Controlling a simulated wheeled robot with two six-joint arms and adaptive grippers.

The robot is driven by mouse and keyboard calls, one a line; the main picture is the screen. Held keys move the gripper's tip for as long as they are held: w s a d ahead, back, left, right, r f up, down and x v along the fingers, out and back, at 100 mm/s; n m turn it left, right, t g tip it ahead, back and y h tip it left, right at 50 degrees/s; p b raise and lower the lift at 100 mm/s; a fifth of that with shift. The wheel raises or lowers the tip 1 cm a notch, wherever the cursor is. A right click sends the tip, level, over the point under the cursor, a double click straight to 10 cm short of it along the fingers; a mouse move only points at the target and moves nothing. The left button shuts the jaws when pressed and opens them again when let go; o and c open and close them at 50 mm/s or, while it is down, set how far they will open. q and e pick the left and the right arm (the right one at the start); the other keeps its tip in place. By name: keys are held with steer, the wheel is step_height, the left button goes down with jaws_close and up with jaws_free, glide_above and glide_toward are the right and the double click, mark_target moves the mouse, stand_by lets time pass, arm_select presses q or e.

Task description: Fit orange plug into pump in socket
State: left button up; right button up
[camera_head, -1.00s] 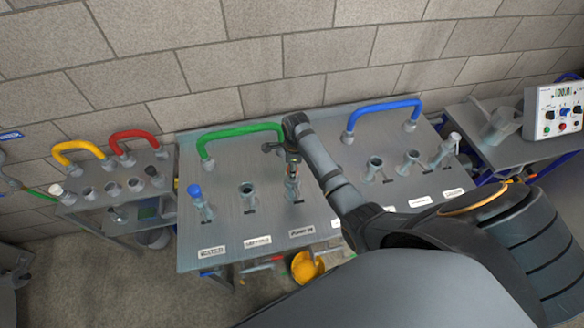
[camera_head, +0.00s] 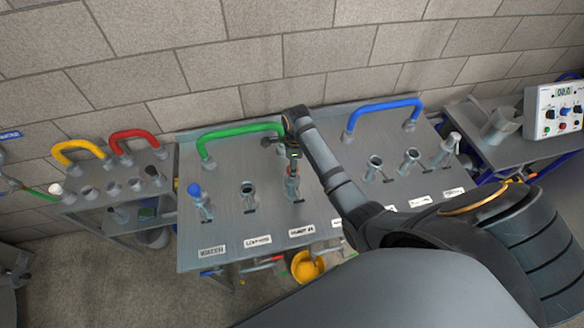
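The pump in socket (camera_head: 293,190) is a grey, slightly tilted tube on the middle table, behind a label (camera_head: 301,231) that seems to read PUMP IN. A small orange part, which looks like the orange plug (camera_head: 291,171), shows at the top of this socket, just below my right gripper (camera_head: 292,164). How deep the plug sits is too small to tell. My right gripper points down over the socket. Its fingers are tiny and dark, so whether they still hold the plug is unclear. My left gripper is not in view.
A socket with a blue plug (camera_head: 194,189) and an open socket (camera_head: 248,193) stand to the left. More sockets (camera_head: 375,168) stand right of my arm. Green (camera_head: 240,132) and blue (camera_head: 385,108) hoses arch along the table's back. A control box (camera_head: 556,110) is at far right.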

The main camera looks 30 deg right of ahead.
step_height(320, 180, up, 10)
steer(key=shift+s+d+f, duration=0.15)
steer(key=shift+s+f, duration=0.05)
steer(key=shift+f, duration=0.05)
